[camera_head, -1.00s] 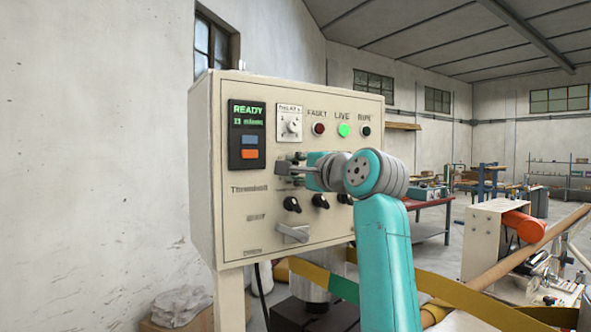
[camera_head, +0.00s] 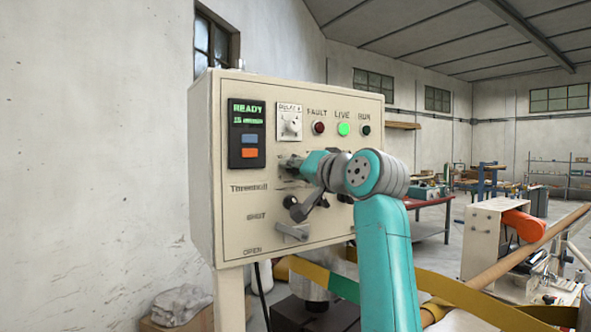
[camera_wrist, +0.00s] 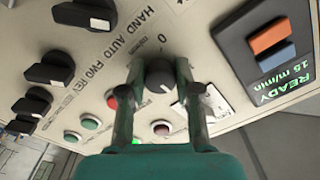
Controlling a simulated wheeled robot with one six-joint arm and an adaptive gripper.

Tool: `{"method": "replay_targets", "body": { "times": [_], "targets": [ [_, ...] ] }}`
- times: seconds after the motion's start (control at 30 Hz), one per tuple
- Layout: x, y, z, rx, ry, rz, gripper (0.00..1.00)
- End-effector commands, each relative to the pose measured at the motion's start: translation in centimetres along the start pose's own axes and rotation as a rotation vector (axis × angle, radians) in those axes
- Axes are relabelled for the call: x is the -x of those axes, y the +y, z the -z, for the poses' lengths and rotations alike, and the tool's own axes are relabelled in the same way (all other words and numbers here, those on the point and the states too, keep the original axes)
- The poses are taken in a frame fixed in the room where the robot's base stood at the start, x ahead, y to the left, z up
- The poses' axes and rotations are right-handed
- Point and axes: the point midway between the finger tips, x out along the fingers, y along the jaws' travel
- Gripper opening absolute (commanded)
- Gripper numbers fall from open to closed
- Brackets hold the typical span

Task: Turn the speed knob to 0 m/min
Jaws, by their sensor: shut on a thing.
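The speed knob (camera_wrist: 160,74) is a small dark round knob with a light pointer mark, on the cream control panel (camera_head: 225,210). A "0" is printed beside it in the wrist view. My gripper (camera_wrist: 160,80) has one finger on each side of the knob and is shut on it. In the head view my gripper (camera_head: 291,164) is at the panel below the lamps and mostly hides the knob. The display (camera_head: 247,134) glows green with READY; in the wrist view it reads 15 m/min.
Several black selector knobs (camera_wrist: 49,70) and coloured buttons sit close around the gripper. A grey lever handle (camera_head: 292,232) sticks out low on the panel. The LIVE lamp (camera_head: 343,130) is lit green. A yellow band (camera_head: 325,277) runs in front below.

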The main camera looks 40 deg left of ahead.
Motion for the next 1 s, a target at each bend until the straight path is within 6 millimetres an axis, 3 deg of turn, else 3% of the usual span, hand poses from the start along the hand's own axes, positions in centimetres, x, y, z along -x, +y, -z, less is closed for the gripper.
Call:
{"method": "replay_targets", "body": {
  "times": [1.0],
  "targets": [
    [-0.08,0.39,-0.04,0.963,-0.004,0.000,0.00]
  ]
}}
